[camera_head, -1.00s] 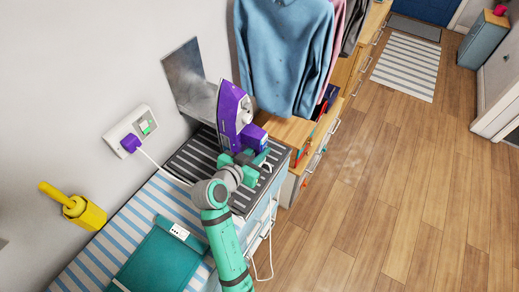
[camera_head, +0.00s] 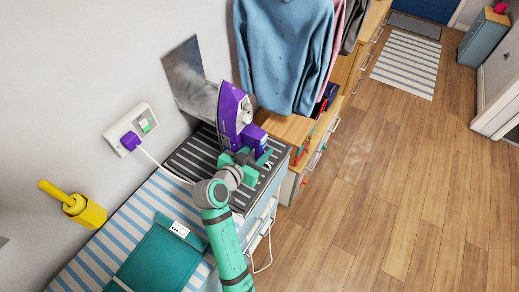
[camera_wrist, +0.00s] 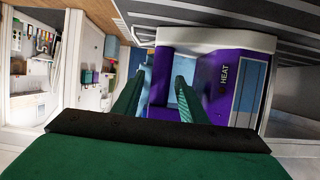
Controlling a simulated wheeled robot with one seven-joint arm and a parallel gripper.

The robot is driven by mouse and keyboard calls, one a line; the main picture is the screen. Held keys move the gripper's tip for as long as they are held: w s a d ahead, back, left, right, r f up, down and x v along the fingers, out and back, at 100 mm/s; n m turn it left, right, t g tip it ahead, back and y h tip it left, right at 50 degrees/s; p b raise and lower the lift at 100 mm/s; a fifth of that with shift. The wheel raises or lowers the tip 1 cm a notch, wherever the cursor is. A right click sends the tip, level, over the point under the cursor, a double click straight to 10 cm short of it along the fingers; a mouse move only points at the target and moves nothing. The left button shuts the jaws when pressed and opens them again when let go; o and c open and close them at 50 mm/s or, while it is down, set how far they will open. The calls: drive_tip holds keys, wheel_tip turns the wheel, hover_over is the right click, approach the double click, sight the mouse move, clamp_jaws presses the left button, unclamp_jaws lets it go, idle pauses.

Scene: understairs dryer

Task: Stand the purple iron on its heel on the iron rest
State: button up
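The purple iron (camera_head: 233,112) is roughly upright in the head view, its pointed tip up and its heel end low, over the black-and-grey ribbed rest (camera_head: 196,153). My gripper (camera_head: 244,160) is at its handle side, low down. In the wrist view the two green fingers (camera_wrist: 160,88) lie either side of a purple part of the iron (camera_wrist: 235,85) and appear closed on it. The panel marked HEAT faces me there. The heel's contact with the rest is hidden by my gripper and the iron's body.
A bare metal plate (camera_head: 183,72) stands by the wall behind the iron. A purple plug (camera_head: 130,141) with a white cord sits in the wall socket. Clothes (camera_head: 285,55) hang close behind the iron.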

drive_tip(key=shift+f, duration=0.25)
drive_tip(key=v, duration=1.1)
